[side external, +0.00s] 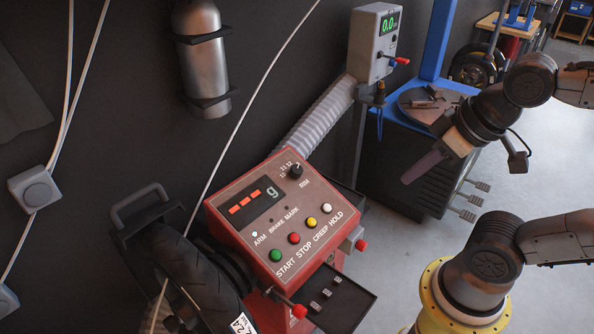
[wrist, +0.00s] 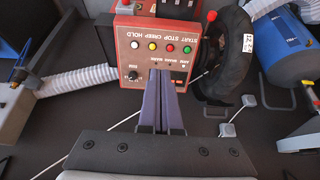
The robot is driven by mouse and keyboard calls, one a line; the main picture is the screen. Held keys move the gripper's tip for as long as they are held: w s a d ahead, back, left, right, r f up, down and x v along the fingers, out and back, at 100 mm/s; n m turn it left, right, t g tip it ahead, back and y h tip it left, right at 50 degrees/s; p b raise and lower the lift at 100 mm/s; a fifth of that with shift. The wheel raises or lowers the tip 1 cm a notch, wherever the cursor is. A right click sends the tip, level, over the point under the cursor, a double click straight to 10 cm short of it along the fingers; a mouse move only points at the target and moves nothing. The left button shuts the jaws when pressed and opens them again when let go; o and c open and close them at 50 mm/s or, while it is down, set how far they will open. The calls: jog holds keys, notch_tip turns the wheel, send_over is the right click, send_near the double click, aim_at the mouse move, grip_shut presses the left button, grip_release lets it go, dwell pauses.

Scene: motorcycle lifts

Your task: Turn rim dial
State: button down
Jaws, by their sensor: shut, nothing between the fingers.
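The rim dial is a small black knob (side external: 296,171) at the upper right of the red control box's sloped face (side external: 262,236), with a scale and the label RIM beside it. In the wrist view the box appears upside down, and the dial (wrist: 132,75) lies just left of my fingertips. My gripper (side external: 406,180) is shut and empty. Its purple fingers (wrist: 160,83) point towards the box and overlap part of its face in the wrist view. In the side view it is up and to the right of the box, clear of the dial.
The box has green, red, yellow and white buttons and a red-digit display (side external: 254,201). A tyre (side external: 200,275) stands at its left, a dark tray (side external: 337,299) in front. A ribbed hose (side external: 315,120) and a grey readout unit (side external: 375,42) are behind.

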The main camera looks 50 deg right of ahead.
jog(key=c, duration=1.5)
grip_release()
jog(key=shift+c, duration=0.2)
jog(key=shift+o, duration=1.1)
jog(key=shift+s, duration=0.1)
jog(key=o, duration=0.5)
jog(key=r, duration=0.1)
jog(key=w+r, duration=0.1)
jog(key=r, duration=0.1)
jog(key=shift+w+a, duration=0.2)
jog(key=o, duration=0.4)
jog(key=w+r, duration=0.3)
jog(key=w, duration=0.1)
jog(key=shift+w+r, duration=0.2)
jog(key=shift+r, duration=0.2)
jog(key=shift+o, duration=0.2)
jog(key=m+g+y, duration=0.2)
jog(key=m+g, duration=0.2)
jog(key=g, duration=0.1)
send_over(297, 168)
jog(key=d, duration=0.2)
notch_tip(297, 168, down, 17)
jog(key=f, duration=0.4)
jog(key=a+f, duration=0.1)
jog(key=f, duration=0.3)
jog(key=a+f, duration=0.1)
jog(key=f, duration=0.4)
